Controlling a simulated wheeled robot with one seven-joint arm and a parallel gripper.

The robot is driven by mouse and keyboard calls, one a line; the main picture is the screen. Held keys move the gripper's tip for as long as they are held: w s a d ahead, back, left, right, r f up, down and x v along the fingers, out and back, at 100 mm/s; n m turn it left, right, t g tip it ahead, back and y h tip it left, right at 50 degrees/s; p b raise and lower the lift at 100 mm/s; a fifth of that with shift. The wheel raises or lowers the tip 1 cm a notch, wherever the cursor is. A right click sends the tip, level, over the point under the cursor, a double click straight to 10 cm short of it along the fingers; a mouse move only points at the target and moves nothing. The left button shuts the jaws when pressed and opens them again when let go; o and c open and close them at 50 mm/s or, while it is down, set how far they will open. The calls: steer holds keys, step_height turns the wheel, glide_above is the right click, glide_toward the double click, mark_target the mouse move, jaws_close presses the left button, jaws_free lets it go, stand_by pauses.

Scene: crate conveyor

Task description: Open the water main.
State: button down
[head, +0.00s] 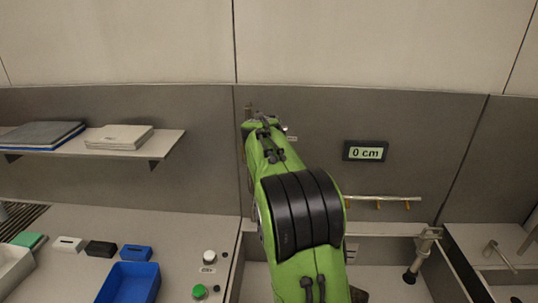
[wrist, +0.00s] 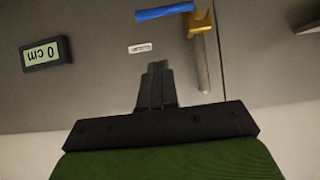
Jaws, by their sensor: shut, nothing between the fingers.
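The water main valve (wrist: 198,20) shows at the top of the wrist view, with a brass-yellow body on a grey pipe (wrist: 203,65) along the wall. Its blue lever (wrist: 165,12) sticks out sideways, across the pipe's line. My gripper (wrist: 156,66) is shut and empty. In the wrist view its fingertips lie below the lever and to the left of the pipe, apart from both. A small white label (wrist: 140,48) is on the wall near the fingertips. In the head view my green arm hides most of the valve area.
A display reading 0 cm (head: 366,151) is on the wall. Below it are a rail (head: 383,198) and a basin with a tap (head: 425,242). At left are a shelf (head: 165,143), a blue bin (head: 130,283) and a green button (head: 199,291).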

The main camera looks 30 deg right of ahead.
steer(key=s+f+p+x, duration=0.1)
steer(key=f+p+x, duration=0.1)
steer(key=x, duration=0.9)
steer(key=shift+a+f+p, duration=0.2)
steer(key=shift+f+p, duration=0.15)
steer(key=shift+p, duration=0.1)
